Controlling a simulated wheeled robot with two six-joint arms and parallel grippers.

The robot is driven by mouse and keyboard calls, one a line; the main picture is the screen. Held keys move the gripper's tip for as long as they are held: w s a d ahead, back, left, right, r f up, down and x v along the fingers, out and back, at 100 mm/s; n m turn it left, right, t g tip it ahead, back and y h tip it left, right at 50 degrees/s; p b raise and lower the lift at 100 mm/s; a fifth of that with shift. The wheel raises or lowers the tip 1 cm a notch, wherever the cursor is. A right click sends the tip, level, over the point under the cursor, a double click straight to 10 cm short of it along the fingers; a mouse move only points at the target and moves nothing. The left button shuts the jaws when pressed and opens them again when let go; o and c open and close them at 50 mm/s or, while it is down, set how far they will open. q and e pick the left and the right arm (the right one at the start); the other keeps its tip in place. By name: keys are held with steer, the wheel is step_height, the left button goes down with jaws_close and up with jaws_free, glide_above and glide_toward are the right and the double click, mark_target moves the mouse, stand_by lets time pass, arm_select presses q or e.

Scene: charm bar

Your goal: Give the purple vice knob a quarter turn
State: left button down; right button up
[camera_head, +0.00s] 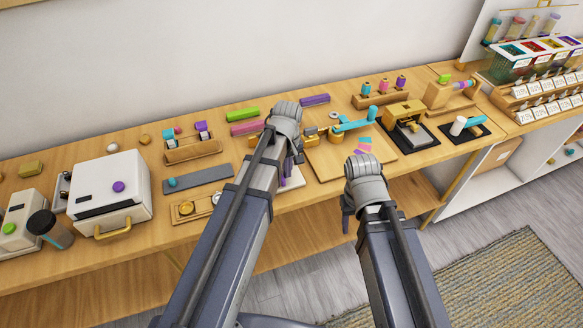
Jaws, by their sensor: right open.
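My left gripper (295,156) is over the middle of the bench, pointing down. Its wrist and forearm hide most of its fingers. A small purple part (288,167) shows beside the arm there, above a white plate (293,181). I cannot tell if it is the vice knob or if the fingers touch it. The vice itself is mostly hidden or not clearly made out. My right gripper (349,208) is open in front of the bench's front edge, pointing down, with nothing seen in it.
A white box with a round purple knob (118,187) stands at the left. A wooden board with a teal lever (352,125) lies right of my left gripper. Green (243,115) and purple (315,100) bars lie behind. Spools, a stamp press and racks fill the right.

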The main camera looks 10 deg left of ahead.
arm_select(q)
steer(key=shift+w+d, duration=0.15)
steer(key=shift+d, duration=0.15)
steer(key=c, duration=0.7)
jaws_free()
steer(key=shift+s+a, duration=0.2)
steer(key=shift+s, duration=0.15)
steer(key=shift+c, duration=0.2)
